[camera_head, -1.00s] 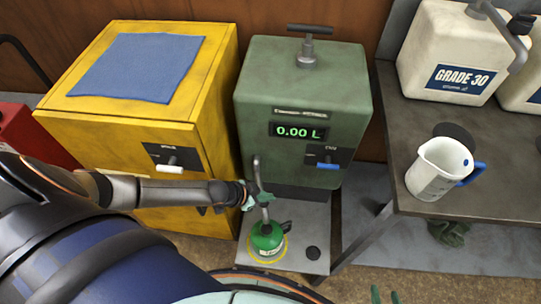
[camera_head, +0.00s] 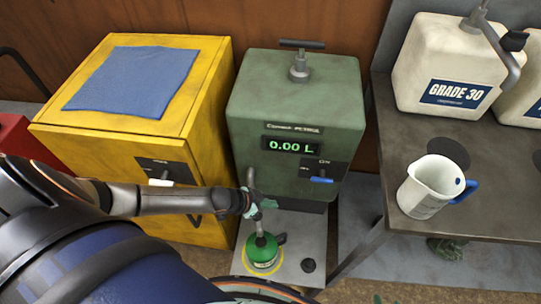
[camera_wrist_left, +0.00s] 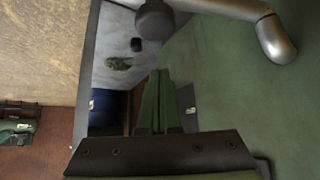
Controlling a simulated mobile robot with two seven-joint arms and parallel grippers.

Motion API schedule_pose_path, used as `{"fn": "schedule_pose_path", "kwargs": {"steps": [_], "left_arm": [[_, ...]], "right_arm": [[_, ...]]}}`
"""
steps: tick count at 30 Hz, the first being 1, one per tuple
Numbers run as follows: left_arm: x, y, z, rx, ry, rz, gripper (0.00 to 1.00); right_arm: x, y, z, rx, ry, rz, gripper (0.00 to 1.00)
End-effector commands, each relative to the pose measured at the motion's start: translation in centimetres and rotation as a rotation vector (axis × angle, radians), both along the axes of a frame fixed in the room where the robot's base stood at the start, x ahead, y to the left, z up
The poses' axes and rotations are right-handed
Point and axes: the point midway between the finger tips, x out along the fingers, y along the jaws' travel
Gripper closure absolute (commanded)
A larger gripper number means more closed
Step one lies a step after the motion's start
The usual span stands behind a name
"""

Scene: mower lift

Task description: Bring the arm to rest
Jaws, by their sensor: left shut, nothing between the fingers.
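My left arm comes in from the left, and its gripper (camera_head: 256,207) is above the green can, in front of the green petrol dispenser. In the left wrist view the two green fingers of the left gripper (camera_wrist_left: 160,80) lie together with nothing between them. The petrol dispenser (camera_head: 295,110) reads 0.00 L. A green fuel can (camera_head: 262,252) stands upright inside a yellow ring on the grey base plate (camera_head: 306,233); the gripper partly covers the nozzle (camera_head: 250,178) over it. My right gripper is not clearly in view.
A yellow cabinet (camera_head: 110,125) with a blue cloth (camera_head: 135,80) on top stands at the left. A metal table (camera_head: 490,160) at the right holds a measuring jug (camera_head: 424,190) and white Grade 30 containers (camera_head: 448,75). A red object (camera_head: 35,150) stands at far left.

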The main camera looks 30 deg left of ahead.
Motion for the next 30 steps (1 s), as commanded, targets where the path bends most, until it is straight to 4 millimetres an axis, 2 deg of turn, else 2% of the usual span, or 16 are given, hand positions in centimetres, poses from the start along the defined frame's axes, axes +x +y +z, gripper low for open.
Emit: {"fn": "schedule_pose_path", "kwargs": {"steps": [3,9,15,23,26,30], "left_arm": [[-1.8,1.4,2.3,0.004,0.004,-0.001,1.00],[-3.6,2.8,4.8,0.004,0.004,-0.001,1.00],[-4.3,3.3,6.0,0.002,0.002,0.001,1.00],[-4.4,3.3,6.1,0.001,0.001,0.000,1.00],[-4.7,2.1,6.1,-0.017,-0.003,-0.002,1.00],[-5.7,-2.6,6.4,-0.087,-0.030,0.008,1.00]], "right_arm": [[0.2,-0.1,1.1,-0.001,-0.004,0.000,0.50],[-0.3,0.1,1.4,0.002,0.007,0.001,0.50],[-0.3,0.1,1.7,0.002,0.005,0.002,0.50],[-0.2,0.1,1.7,0.001,0.003,0.001,0.50],[-0.1,0.1,1.7,0.001,0.003,0.001,0.50],[-0.1,0.1,1.7,0.002,0.002,0.001,0.50]]}}
